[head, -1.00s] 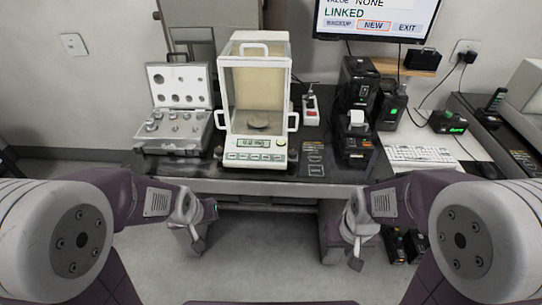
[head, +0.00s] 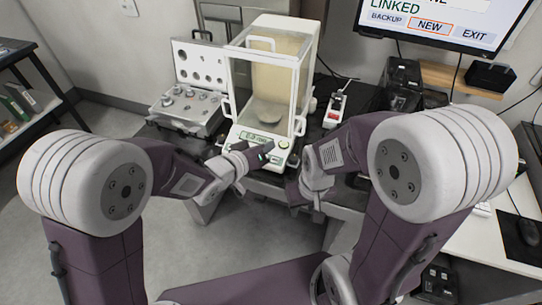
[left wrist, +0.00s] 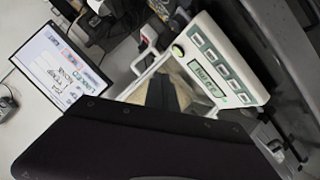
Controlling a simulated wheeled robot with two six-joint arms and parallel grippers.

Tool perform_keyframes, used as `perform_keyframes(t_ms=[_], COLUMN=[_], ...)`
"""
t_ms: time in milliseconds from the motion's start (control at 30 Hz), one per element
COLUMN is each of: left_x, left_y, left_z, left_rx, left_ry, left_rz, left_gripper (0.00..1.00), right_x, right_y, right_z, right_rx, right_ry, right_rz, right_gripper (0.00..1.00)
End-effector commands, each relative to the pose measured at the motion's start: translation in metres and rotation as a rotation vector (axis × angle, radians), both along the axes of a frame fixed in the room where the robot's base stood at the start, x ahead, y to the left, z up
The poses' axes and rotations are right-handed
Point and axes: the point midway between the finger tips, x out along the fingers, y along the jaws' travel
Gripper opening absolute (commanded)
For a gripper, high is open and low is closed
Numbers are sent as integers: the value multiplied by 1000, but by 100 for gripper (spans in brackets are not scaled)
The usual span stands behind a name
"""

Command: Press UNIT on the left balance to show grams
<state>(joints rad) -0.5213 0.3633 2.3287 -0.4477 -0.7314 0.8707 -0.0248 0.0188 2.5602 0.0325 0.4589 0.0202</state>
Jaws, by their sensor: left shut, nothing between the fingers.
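The balance (head: 233,133) is a white unit with a clear glass draft shield and a round pan (head: 267,110) inside. Its green display (head: 252,137) is lit, but the reading is too small to make out. My left gripper (head: 266,152) is shut and empty, in front of the balance's front panel, hiding part of its button row. I cannot tell whether it touches. In the left wrist view the display (left wrist: 207,80) and a row of pale buttons (left wrist: 222,62) show tilted; their labels are not legible. My right gripper (head: 308,205) hangs low at the table's front edge; its jaws are unclear.
An open case of weights (head: 190,105) stands left of the balance. A small device with a red switch (head: 334,110) stands to its right. A monitor (head: 440,22) hangs at the back right. Dark devices (head: 400,85) stand below it. A shelf (head: 30,90) is at far left.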

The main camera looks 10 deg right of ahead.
Motion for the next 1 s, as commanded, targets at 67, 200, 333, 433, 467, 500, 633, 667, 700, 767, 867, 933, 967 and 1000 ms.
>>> perform_keyframes(t_ms=[67,200,333,433,467,500,633,667,700,767,867,933,967,1000], left_x=[-1,-1,-1,1,2,3,9,10,12,14,19,21,22,23], left_y=[-2,-1,-1,-2,-3,-4,-7,-8,-10,-11,-14,-16,-16,-17], left_z=[0,0,-1,-9,-13,-19,-38,-42,-48,-56,-67,-73,-75,-78], left_rx=[0,1,1,1,2,2,1,1,2,2,1,2,2,1], left_ry=[0,0,0,0,1,1,0,0,0,1,1,1,1,0], left_rz=[-5,-3,-3,-3,-3,-2,-3,-3,-2,-2,-2,-2,-2,-3], left_gripper=[0,0,0,0,0,0,0,0,0,0,0,0,0,0], right_x=[0,0,0,0,0,0,0,0,0,0,0,0,0,0], right_y=[0,0,0,0,0,0,0,0,0,0,0,0,0,0], right_z=[0,0,-1,-8,-11,-16,-34,-38,-43,-50,-59,-63,-64,-66], right_rx=[0,0,0,0,0,0,0,0,0,0,0,0,0,0], right_ry=[0,0,0,0,0,0,0,0,0,0,0,0,0,0], right_rz=[0,0,0,0,0,0,0,0,0,0,0,0,0,0], right_gripper=[36,36,36,36,36,36,36,36,36,36,36,36,36,36])
